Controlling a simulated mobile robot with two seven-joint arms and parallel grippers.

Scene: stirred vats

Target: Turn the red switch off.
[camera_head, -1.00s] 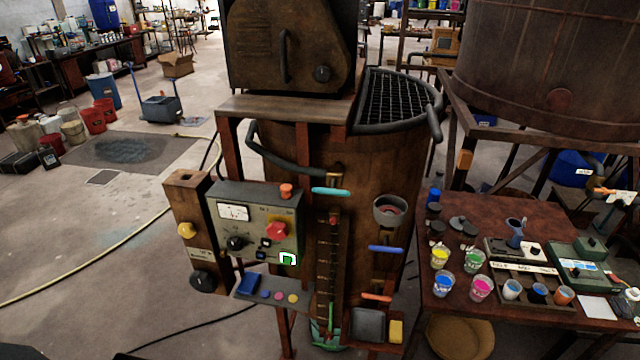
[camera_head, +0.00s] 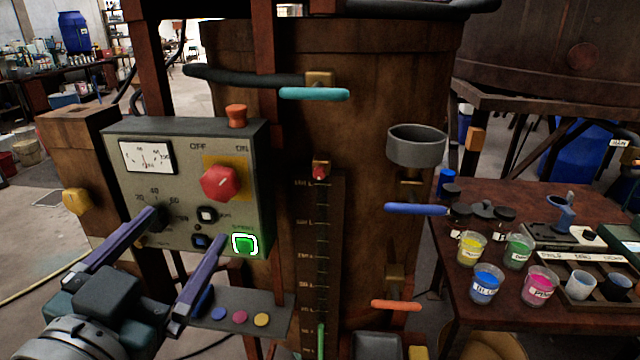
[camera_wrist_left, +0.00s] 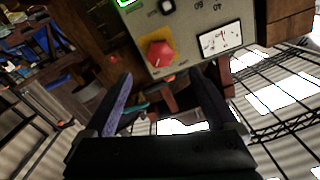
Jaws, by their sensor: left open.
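The red switch (camera_head: 220,182) is a rotary knob on a yellow plate, on the front of a grey control box (camera_head: 128,187). The words OFF and ON are printed above it, OFF to the left and ON to the right. I cannot tell for sure which way the knob points. My left gripper (camera_head: 185,228) is open and empty, its two long purple fingers reaching toward the panel, below and left of the knob. In the left wrist view the red switch (camera_wrist_left: 158,53) shows beyond the gap between the open fingers (camera_wrist_left: 162,76), apart from them. My right gripper is not in view.
An orange mushroom button (camera_head: 236,116) tops the box. A lit green button (camera_head: 245,244), small dark buttons and a dial (camera_head: 145,158) share the panel. A shelf with coloured discs (camera_head: 262,319) juts out below. A rusty vat (camera_head: 375,150) with coloured handles stands right; a paint-cup table (camera_head: 500,195) is beyond.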

